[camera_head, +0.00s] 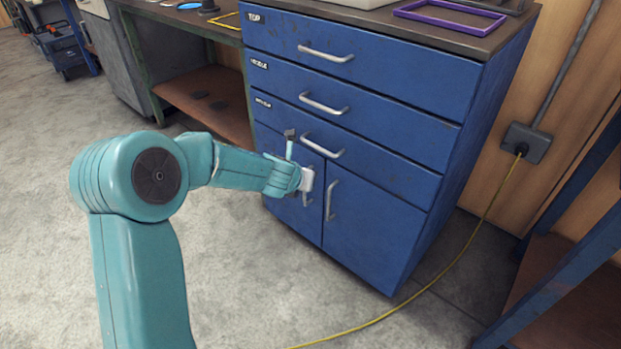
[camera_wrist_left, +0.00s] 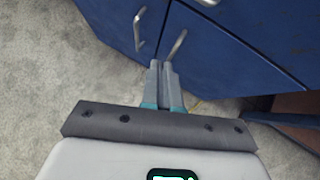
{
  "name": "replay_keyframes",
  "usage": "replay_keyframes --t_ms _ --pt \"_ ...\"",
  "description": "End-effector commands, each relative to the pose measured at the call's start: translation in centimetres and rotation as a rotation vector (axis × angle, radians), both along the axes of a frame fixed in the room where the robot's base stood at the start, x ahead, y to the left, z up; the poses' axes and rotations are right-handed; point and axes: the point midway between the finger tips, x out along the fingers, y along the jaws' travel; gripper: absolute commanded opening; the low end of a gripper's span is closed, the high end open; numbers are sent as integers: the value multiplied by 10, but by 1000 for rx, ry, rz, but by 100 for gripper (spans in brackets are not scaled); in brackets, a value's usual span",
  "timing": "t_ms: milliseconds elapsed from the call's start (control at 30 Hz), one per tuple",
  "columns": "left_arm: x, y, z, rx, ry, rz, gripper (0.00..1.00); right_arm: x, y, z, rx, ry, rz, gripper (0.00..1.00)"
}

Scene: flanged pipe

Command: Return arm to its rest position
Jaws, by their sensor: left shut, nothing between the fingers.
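My left arm (camera_head: 150,190) is teal and reaches in from the lower left, stretched toward the front of a blue cabinet (camera_head: 400,130). My left gripper (camera_head: 306,181) is at its end, in front of the lower left door. In the left wrist view the two grey fingers of the left gripper (camera_wrist_left: 161,68) are together, with nothing between them. Their tips appear close to a door handle (camera_wrist_left: 178,43); I cannot tell whether they touch it. In the head view the hand hides most of the fingers. My right gripper is not in view.
The cabinet has three drawers with bar handles (camera_head: 325,53) and two lower doors, all shut. A purple frame (camera_head: 450,17) lies on its top. A workbench (camera_head: 185,20) stands at the left. A yellow cable (camera_head: 440,275) crosses the floor at right. The floor (camera_head: 45,250) at left is clear.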

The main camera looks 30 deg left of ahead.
Motion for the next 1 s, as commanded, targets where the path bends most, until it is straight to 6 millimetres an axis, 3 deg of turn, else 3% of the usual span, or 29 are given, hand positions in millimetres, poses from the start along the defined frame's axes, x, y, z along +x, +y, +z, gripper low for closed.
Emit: replay_keyframes --t_ms 100,367,467,567,667,800,900,1000 --pt "-10 2 10 -1 0 1 0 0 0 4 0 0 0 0" --pt "-16 2 12 -3 1 1 0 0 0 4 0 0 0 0" --pt "-21 -6 -1 -67 23 30 0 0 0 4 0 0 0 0" --pt "-36 -34 -38 -273 94 140 0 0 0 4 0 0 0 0" --pt "-67 -83 -92 -603 224 375 0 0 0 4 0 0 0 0" --pt "-127 -159 -156 -1064 442 904 0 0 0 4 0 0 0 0" --pt "-167 -200 -187 -1283 552 1354 0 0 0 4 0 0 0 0" --pt "-202 -225 -208 -1393 588 1783 0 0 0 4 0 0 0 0"
